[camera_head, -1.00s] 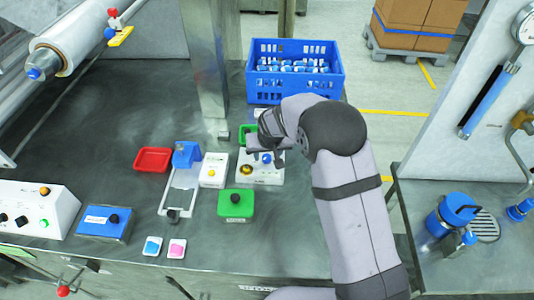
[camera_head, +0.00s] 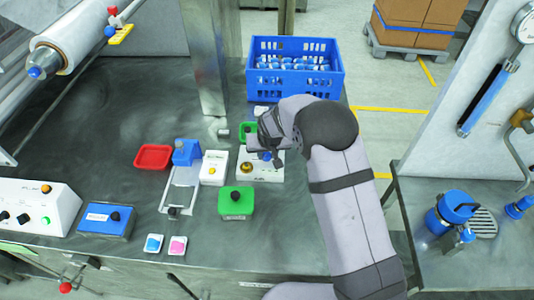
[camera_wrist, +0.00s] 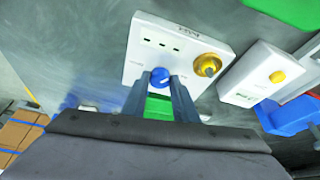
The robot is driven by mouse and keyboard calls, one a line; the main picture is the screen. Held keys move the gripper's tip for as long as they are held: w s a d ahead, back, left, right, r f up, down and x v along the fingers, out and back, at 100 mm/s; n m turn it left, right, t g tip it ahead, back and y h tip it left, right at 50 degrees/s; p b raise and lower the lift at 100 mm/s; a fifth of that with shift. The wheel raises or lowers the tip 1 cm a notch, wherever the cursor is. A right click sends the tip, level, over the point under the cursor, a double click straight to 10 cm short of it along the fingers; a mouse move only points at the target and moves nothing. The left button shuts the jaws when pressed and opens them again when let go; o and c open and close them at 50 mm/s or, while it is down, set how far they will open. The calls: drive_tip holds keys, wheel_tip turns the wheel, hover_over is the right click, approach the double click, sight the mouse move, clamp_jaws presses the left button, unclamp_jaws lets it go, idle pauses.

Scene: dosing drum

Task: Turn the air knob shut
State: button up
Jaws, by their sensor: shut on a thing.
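A white panel box (camera_head: 270,177) stands on the bench below my gripper (camera_head: 264,152) in the head view. In the wrist view the same panel (camera_wrist: 150,52) shows a blue knob (camera_wrist: 160,76) with a pale mark and, beside it, a round brass knob (camera_wrist: 207,65). The blue knob sits between the two fingertips of my gripper (camera_wrist: 161,84), which is shut on it. I take this blue knob for the air knob; no label on it can be read. The brass knob (camera_head: 246,168) is clear of the fingers.
A white box with a yellow button (camera_head: 213,169) stands close left of the panel. A green box with a black knob (camera_head: 236,204) is in front. A green tray (camera_head: 244,131) and a blue crate (camera_head: 294,85) lie behind. A steel post (camera_head: 204,60) rises nearby.

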drive_tip(key=shift+f+b, duration=0.15)
drive_tip(key=shift+b, duration=0.4)
drive_tip(key=shift+a+f+m+b, duration=0.15)
drive_tip(key=shift+m+b, duration=0.45)
drive_tip(key=shift+b, duration=0.5)
drive_tip(key=m+h+b, duration=0.1)
drive_tip(key=m+b, duration=0.2)
drive_tip(key=b, duration=0.2)
drive_tip(key=shift+a+f+h, duration=0.1)
drive_tip(key=shift+a+h, duration=0.05)
drive_tip(key=shift+h, duration=0.15)
drive_tip(key=m+b, duration=0.1)
drive_tip(key=m+h+b, duration=0.1)
drive_tip(key=shift+a+r+m+b, duration=0.1)
drive_tip(key=shift+r+m+b, duration=0.1)
drive_tip(key=shift+m+b, duration=0.15)
drive_tip(key=shift+w+a+r+m+g+h, duration=0.1)
drive_tip(key=shift+m+g+h, duration=0.2)
drive_tip(key=shift+m, duration=0.6)
drive_tip(key=shift+r+m+g+h, duration=0.1)
drive_tip(key=shift+m+g+h, duration=0.2)
drive_tip(key=shift+m, duration=0.85)
drive_tip(key=o, duration=1.1)
drive_tip(key=shift+c, duration=0.2)
